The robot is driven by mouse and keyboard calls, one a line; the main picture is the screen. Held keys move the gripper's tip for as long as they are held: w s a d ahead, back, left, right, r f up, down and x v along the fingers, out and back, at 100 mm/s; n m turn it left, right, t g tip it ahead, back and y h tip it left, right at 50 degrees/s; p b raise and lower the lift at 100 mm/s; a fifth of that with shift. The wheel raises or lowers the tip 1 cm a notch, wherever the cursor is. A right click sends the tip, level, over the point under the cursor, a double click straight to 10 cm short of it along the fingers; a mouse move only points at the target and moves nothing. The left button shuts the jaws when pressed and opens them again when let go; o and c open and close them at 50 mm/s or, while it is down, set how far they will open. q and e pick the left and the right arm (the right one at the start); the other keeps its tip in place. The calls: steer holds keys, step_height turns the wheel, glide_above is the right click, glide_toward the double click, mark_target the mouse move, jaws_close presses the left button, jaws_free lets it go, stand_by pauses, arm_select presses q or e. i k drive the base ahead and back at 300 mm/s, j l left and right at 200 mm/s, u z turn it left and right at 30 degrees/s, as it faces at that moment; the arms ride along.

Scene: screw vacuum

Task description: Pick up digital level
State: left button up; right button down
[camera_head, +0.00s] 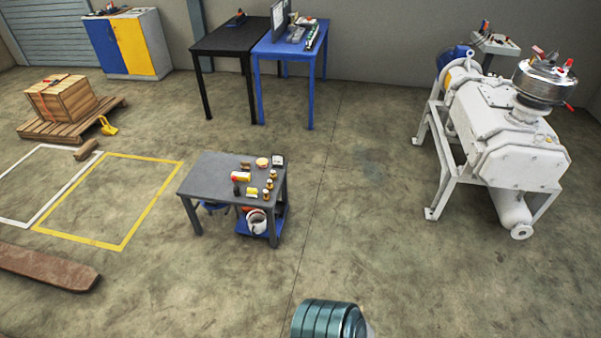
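No item is clearly recognisable as the digital level at this size. Several small items lie on the grey work table (215,172) in the middle of the camera_head view. Among them are a red and yellow item (240,177), a yellow block (252,193), a small dark upright item (236,189) and a pale square item (278,160) at the back right corner. I cannot tell which, if any, is the level. Neither of my grippers is in view.
A blue table (290,48) and black table (228,40) stand behind. A white vacuum pump (508,135) stands at right, a pallet (70,121) at left. A teal ribbed cylinder (328,318) shows at the bottom edge. Floor around the grey table is mostly clear.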

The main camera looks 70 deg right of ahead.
mark_target(240, 177)
steer(key=k+z, duration=0.1)
steer(key=z, duration=0.7)
